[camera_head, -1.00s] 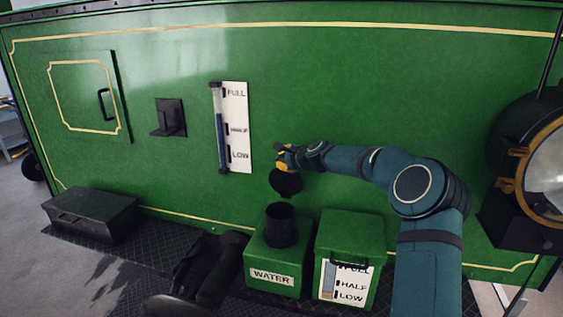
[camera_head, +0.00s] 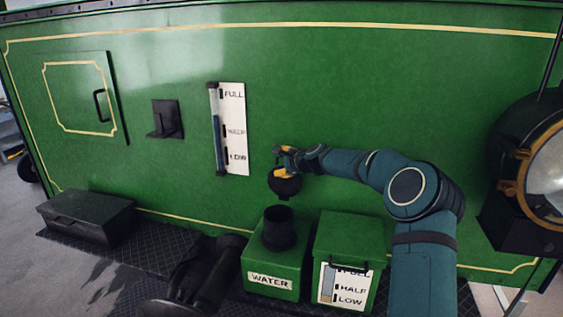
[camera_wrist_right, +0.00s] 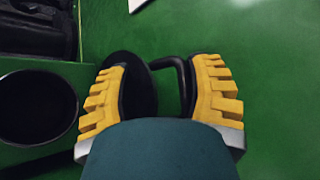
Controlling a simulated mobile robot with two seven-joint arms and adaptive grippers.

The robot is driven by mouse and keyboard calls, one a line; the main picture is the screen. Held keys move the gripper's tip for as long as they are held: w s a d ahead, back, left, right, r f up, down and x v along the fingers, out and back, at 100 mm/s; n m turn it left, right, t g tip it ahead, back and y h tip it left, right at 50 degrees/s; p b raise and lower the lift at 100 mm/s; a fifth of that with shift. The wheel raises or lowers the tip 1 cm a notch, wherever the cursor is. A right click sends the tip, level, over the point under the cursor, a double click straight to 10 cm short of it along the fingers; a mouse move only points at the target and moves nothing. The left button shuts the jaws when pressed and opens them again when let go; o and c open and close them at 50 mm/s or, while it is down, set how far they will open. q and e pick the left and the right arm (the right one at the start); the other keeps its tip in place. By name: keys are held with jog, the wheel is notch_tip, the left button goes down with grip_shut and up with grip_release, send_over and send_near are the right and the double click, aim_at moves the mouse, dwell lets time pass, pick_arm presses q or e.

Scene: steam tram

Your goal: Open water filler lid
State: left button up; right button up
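The water filler is a green box (camera_head: 271,268) labelled WATER with a black round neck (camera_head: 279,232) whose dark mouth is uncovered. The black round lid (camera_head: 285,187) stands tilted up behind and above the neck, near the green wall. Whether it joins the neck is not clear. My right gripper (camera_head: 286,163) is at the lid's top. In the right wrist view my right gripper's yellow fingers (camera_wrist_right: 160,88) are apart, with the lid's thin black handle (camera_wrist_right: 183,82) between them. The left finger overlaps the lid's disc (camera_wrist_right: 140,85). The handle is close to the right finger. My left gripper is not seen.
A green box (camera_head: 349,238) with a level gauge and black handle stands right of the filler. A large lamp (camera_head: 535,180) is at the far right. A wall gauge (camera_head: 230,128) is above left. Dark round parts (camera_head: 205,275) lie left of the filler.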

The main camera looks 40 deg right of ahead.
jog(key=shift+s+a+f, duration=0.1)
jog(key=v, duration=1.2)
dwell(0.4)
